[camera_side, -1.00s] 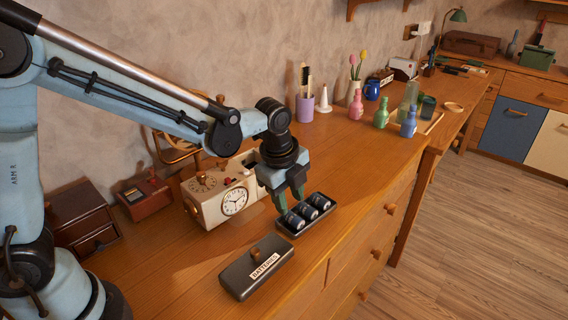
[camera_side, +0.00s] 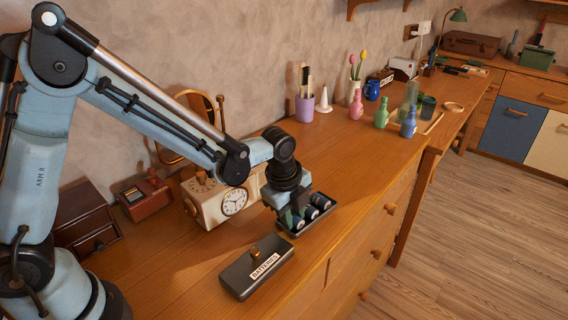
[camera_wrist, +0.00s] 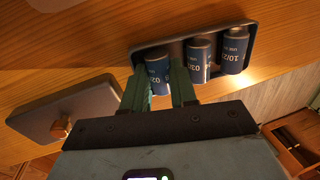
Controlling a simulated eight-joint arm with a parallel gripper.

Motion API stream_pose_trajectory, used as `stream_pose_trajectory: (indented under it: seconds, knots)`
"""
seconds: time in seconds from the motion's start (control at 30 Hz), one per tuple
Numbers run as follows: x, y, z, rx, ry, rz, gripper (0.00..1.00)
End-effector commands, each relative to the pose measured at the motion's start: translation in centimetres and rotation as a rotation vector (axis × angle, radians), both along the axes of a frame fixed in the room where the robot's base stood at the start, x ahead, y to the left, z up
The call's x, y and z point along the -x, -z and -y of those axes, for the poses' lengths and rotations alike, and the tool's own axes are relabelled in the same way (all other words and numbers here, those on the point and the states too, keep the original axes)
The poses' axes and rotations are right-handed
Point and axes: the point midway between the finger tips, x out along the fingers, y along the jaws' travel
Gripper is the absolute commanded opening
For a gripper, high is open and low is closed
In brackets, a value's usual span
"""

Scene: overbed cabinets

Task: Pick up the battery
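The middle battery (camera_wrist: 198,60) and the right battery (camera_wrist: 234,50) are outside the fingers. In the side view my gripper partly hides the nearest battery.
A dark lid labelled BATTERIES (camera_side: 240,279) with a knob lies in front of the tray. A cream clock box (camera_side: 208,210) stands close behind my gripper. Small bottles (camera_side: 381,115) and a purple brush cup (camera_side: 305,108) stand farther back. The wooden top right of the tray is clear.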

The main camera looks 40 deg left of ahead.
Motion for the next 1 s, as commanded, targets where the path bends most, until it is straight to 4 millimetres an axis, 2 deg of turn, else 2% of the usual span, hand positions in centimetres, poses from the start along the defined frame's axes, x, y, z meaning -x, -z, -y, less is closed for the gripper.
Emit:
stream_pose_trajectory:
  seconds: [0.03, 0.1, 0.57, 0.77, 0.9, 1.0]
  knots:
    - [0.0, 0.0, 0.0, 0.0, 0.0, 0.001, 0.09]
    - [0.0, 0.0, 0.0, 0.0, 0.0, 0.001, 0.0]
    - [-0.1, -0.4, 0.0, 0.0, 0.0, 0.002, 0.0]
    - [0.0, -2.1, 0.0, 0.0, 0.0, 0.001, 0.0]
    - [0.0, -4.4, 0.1, 0.0, 0.001, 0.001, 0.0]
    - [1.9, -5.6, 2.0, 0.001, 0.007, 0.001, 0.0]
